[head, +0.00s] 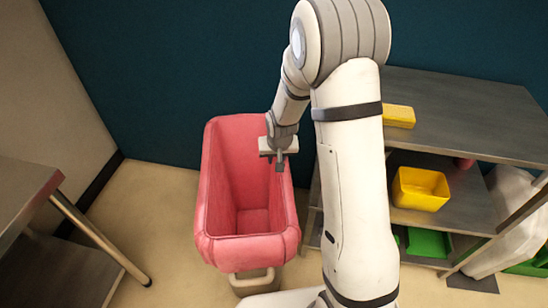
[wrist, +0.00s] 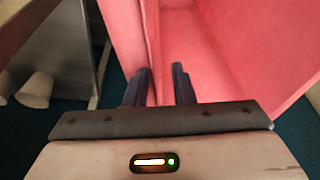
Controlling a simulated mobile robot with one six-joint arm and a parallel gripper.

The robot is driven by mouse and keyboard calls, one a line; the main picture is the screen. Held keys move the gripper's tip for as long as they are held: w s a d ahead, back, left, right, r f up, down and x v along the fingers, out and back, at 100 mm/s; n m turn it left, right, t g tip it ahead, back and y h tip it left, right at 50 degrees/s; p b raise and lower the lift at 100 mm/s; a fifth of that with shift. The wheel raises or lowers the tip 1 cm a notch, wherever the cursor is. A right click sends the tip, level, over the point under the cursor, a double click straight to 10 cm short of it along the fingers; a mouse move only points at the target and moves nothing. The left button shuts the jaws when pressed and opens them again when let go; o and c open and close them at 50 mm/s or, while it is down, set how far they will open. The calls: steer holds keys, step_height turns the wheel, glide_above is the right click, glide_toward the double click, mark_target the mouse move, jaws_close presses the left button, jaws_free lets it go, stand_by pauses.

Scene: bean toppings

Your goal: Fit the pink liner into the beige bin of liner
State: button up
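My gripper (head: 279,162) is at the liner's right rim, pointing down. In the wrist view my gripper (wrist: 160,82) has its two dark fingers apart, with the liner's edge (wrist: 153,45) running between them. I see a gap beside the right finger; contact with the left finger is unclear.
A grey metal shelf unit (head: 450,115) stands close on the right, holding yellow (head: 420,189) and green (head: 428,243) containers. A metal table (head: 25,190) stands at the left. A dark blue wall (head: 170,70) is behind the bin. Floor is free between table and bin.

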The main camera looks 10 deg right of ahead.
steer(key=shift+o, duration=0.5)
steer(key=p+v, duration=0.1)
steer(key=v, duration=0.6)
steer(key=shift+r, duration=0.4)
steer(key=shift+s, duration=0.15)
steer(key=s+d+r+p, duration=0.2)
steer(key=s+r+p, duration=0.5)
steer(key=s+r, duration=0.5)
steer(key=s+d+r+p, duration=0.3)
steer(key=s+r+p, duration=0.4)
steer(key=s+r, duration=0.5)
step_height(320, 180, up, 6)
steer(key=shift+f+n+g+p, duration=0.1)
steer(key=shift+n+g+p, duration=0.2)
steer(key=shift+g+p, duration=0.1)
